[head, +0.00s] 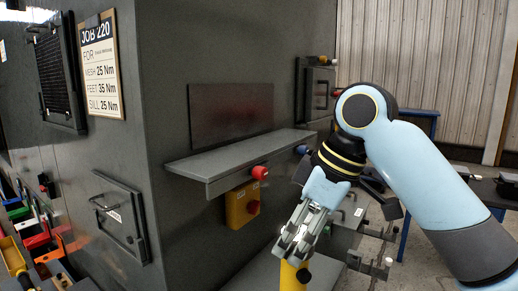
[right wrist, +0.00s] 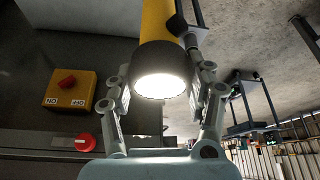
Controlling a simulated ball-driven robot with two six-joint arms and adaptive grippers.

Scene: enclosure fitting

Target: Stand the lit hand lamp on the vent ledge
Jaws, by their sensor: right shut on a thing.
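The hand lamp (head: 293,277) has a yellow body and hangs from my right gripper (head: 301,236), low in front of the enclosure. In the right wrist view the lamp (right wrist: 158,75) shows its black head and bright, lit lens between the two fingers of my right gripper (right wrist: 160,90), which is shut on it. The vent ledge (head: 235,160) is a grey shelf on the enclosure wall, below a dark panel (head: 231,113). Its top looks bare. The lamp is apart from the ledge, below it and to its right. My left gripper is not in view.
A red knob (head: 260,172) sits at the ledge's front edge, above a yellow switch box (head: 240,207). The switch box (right wrist: 69,90) also shows in the right wrist view. Coloured tools (head: 35,235) lie at the far left. A blue-legged table (head: 480,185) stands at right.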

